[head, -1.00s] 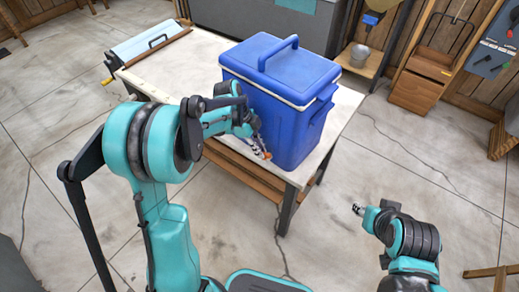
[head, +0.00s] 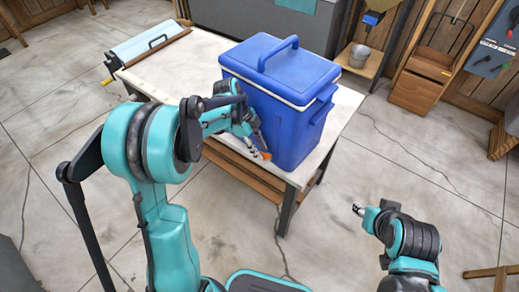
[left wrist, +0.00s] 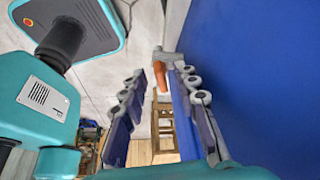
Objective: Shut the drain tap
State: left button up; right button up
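The blue cooler (head: 298,135) with a white rim stands on the table. Its drain tap shows in the left wrist view as a grey body with an orange lever (left wrist: 161,77), sticking out from the blue wall. In the head view only a bit of the orange lever (head: 266,155) shows, low on the cooler's near side. My left gripper (head: 259,146) is low beside that wall. In the left wrist view its fingers (left wrist: 162,84) are apart, with the lever between their tips; I cannot tell whether they touch it. My right gripper (head: 358,209) is away from the table, too small to read.
The cooler wall fills the right of the left wrist view, close to one finger. The table (head: 180,70) has a lower wooden shelf (head: 240,170) and a roll dispenser (head: 150,45) at its far left. The floor around my right arm is open.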

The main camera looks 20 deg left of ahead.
pick_arm(q)
jog(key=v, duration=1.1)
jog(key=shift+r, duration=0.25)
jog(key=shift+a, duration=0.15)
